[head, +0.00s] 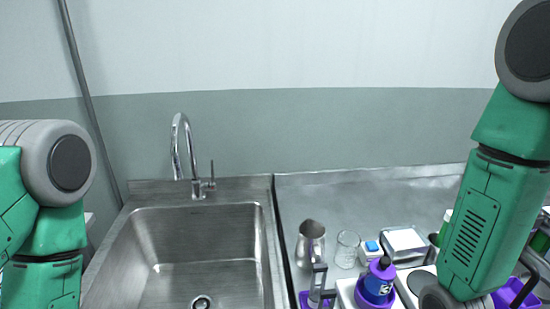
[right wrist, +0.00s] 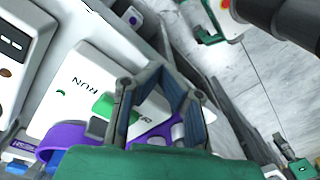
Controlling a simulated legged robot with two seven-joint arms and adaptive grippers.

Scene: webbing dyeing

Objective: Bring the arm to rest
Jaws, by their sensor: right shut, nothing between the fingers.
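My right arm (head: 480,220) comes down at the right edge of the head view, over the right part of the counter. Its gripper is hidden or out of frame there. In the right wrist view my right gripper (right wrist: 160,82) is shut, with nothing held. It is in front of a white panel marked RUN (right wrist: 85,85), which has a green button (right wrist: 103,106). Whether it touches anything there I cannot tell. My left arm (head: 50,210) shows at the left edge of the head view, bent. Its gripper is not in view.
A steel sink (head: 195,240) with a tap (head: 182,150) lies left of centre. The back of the counter is clear.

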